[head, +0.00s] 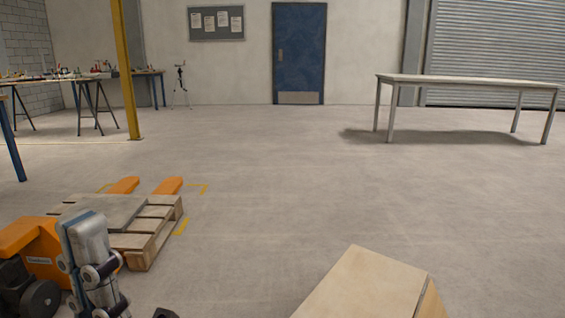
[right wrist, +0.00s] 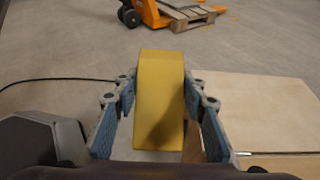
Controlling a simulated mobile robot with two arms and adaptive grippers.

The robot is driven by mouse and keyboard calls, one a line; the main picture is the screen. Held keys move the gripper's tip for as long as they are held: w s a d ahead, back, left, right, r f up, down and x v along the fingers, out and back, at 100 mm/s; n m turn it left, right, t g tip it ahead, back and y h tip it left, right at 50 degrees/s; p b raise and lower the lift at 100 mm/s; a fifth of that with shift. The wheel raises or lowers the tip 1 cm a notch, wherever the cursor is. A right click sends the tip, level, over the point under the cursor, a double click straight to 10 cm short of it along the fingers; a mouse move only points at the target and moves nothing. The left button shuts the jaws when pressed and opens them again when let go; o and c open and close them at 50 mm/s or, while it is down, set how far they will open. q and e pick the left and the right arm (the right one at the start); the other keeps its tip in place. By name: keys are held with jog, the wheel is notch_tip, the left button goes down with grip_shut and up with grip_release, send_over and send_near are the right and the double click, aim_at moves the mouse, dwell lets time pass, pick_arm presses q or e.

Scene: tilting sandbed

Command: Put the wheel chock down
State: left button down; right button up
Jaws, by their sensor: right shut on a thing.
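The wheel chock (right wrist: 160,98) is a yellow block in the middle of the right wrist view. My right gripper (right wrist: 161,84) is shut on it, with a blue-padded finger on each side. The chock hides part of what lies beneath it, so I cannot tell whether it touches a surface. In the head view my left gripper (head: 165,313) only just shows as a dark tip at the bottom edge, beside my grey arm. Whether it is open or shut does not show. The chock and the right gripper are not in the head view.
A pale wooden box-like surface (head: 362,284) stands at the bottom right; wood also shows in the right wrist view (right wrist: 255,108). An orange pallet jack (head: 40,248) with a wooden pallet (head: 146,239) is at left. A table (head: 468,80) stands far right. The middle floor is clear.

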jog(key=d+r, duration=0.1)
jog(key=r, duration=0.1)
jog(key=d+r, duration=0.1)
jog(key=r, duration=0.1)
jog(key=d+r, duration=0.1)
jog(key=r, duration=0.2)
jog(key=shift+w+d+r, duration=0.1)
jog(key=shift+w+d, duration=0.05)
jog(key=shift+d, duration=0.2)
jog(key=shift+d+r, duration=0.25)
jog(key=shift+r, duration=0.05)
jog(key=shift+d, duration=0.3)
jog(key=shift+a, duration=0.1)
